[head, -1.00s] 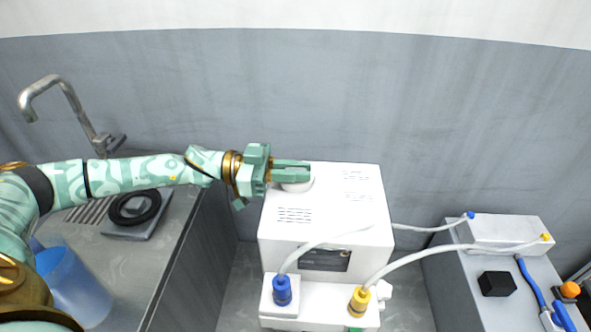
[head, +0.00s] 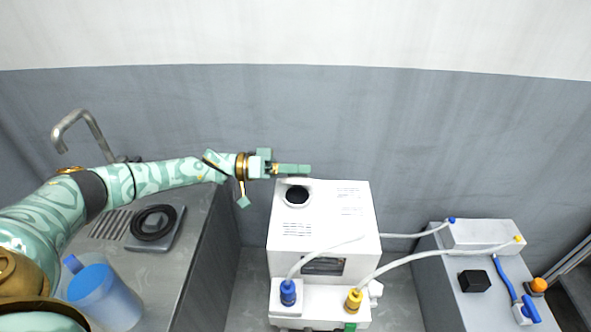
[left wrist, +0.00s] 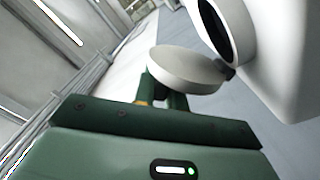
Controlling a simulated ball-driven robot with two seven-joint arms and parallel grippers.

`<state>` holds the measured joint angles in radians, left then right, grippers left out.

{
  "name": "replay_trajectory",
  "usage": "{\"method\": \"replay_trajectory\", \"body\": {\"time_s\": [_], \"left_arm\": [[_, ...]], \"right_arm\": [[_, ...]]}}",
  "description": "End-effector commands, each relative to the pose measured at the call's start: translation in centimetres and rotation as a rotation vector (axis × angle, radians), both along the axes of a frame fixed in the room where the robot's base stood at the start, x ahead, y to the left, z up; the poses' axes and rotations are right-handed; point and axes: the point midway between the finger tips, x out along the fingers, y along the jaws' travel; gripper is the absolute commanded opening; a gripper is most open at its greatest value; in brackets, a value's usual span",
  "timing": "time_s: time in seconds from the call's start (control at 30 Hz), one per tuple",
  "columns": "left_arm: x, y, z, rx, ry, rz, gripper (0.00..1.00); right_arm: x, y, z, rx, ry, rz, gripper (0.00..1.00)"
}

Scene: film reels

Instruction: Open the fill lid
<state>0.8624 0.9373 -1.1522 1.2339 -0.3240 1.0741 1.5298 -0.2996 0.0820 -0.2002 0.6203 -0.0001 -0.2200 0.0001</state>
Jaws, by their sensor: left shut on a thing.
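The white machine (head: 350,220) stands in the middle of the head view. The dark round fill opening (head: 297,195) shows uncovered in its top, near the back left corner. The round white fill lid (left wrist: 187,68) is swung up on its hinge beside the opening (left wrist: 213,25) in the left wrist view. My left gripper (head: 303,169) is shut on the lid's edge, just behind the opening; its green fingers (left wrist: 168,98) meet the lid in the wrist view. In the head view the gripper largely hides the lid. My right gripper is not in view.
A blue jug (head: 105,295) and a black ring on a grey plate (head: 165,238) sit on the left counter with a tap (head: 85,125). Pale hoses (head: 400,260) run from the machine to a white box (head: 485,235) on the right bench.

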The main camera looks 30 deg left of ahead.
Motion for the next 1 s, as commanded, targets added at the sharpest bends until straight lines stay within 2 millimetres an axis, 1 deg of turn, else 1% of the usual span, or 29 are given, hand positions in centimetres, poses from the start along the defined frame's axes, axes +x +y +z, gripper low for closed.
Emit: {"method": "replay_trajectory", "body": {"time_s": [0.03, 0.2, 0.37, 0.7, 1.0], "left_arm": [[0.4, 0.2, 0.5, -0.019, 0.035, 0.002, 0.0], [1.3, 0.7, 0.6, -0.088, 0.181, 0.002, 0.0], [2.3, 1.1, 0.5, -0.155, 0.319, 0.004, 0.0], [4.2, 2.1, -0.2, -0.294, 0.606, 0.004, 0.0], [5.5, 2.7, -0.9, -0.395, 0.815, 0.005, 0.0]], "right_arm": [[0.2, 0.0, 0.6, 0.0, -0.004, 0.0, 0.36], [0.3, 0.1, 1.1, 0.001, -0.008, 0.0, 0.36], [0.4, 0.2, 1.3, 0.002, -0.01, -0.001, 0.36], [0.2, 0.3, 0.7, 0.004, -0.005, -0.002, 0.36], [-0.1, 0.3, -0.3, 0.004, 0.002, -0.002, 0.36]]}}
